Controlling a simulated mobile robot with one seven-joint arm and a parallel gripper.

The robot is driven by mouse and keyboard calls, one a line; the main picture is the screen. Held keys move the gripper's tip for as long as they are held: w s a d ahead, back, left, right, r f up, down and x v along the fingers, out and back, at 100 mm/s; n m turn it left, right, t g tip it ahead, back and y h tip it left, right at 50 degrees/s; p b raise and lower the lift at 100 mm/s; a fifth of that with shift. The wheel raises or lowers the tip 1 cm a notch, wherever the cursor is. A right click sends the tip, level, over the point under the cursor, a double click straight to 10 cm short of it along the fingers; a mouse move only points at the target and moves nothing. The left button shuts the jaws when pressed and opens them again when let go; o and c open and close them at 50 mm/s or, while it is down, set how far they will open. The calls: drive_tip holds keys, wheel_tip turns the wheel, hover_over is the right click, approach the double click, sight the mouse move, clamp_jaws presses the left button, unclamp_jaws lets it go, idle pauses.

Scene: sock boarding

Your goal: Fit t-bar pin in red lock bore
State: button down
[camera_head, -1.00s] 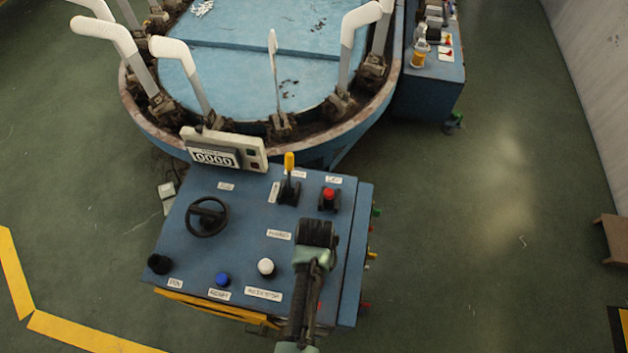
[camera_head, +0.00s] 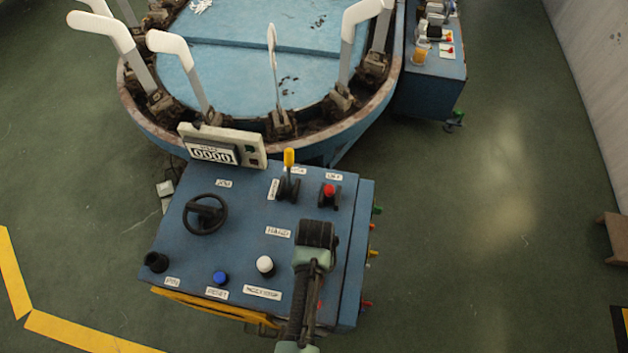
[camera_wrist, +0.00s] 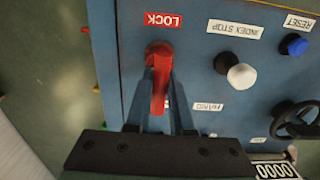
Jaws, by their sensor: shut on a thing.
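In the wrist view my gripper (camera_wrist: 159,98) points down at the blue panel, its two fingers closed on a red bar-shaped piece (camera_wrist: 158,82), which I take for the t-bar pin. A rounded red part (camera_wrist: 157,52) sits at the far end of this bar, beside the LOCK label (camera_wrist: 162,20). Bar and rounded part overlap, so I cannot tell where pin ends and red lock bore begins, or how deep the pin sits. The bore's mouth is hidden. In the head view my arm covers the gripper and the pin.
The blue console (camera_head: 230,245) carries a black cup labelled PIN (camera_head: 156,262), a blue button (camera_head: 220,278), a white knob (camera_head: 265,265), a handwheel (camera_head: 205,213), a yellow lever (camera_head: 289,160) and a red-topped lever (camera_head: 329,190). Open floor (camera_head: 480,260) lies right.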

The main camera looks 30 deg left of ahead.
drive_tip(key=shift+f+b, duration=0.5)
drive_tip(key=shift+f, duration=0.2)
drive_tip(key=c, duration=0.7)
unclamp_jaws()
drive_tip(key=shift+r, duration=0.1)
wheel_tip(320, 180, up, 13)
drive_tip(key=shift+w+b, duration=0.1)
drive_tip(key=shift+b, duration=0.25)
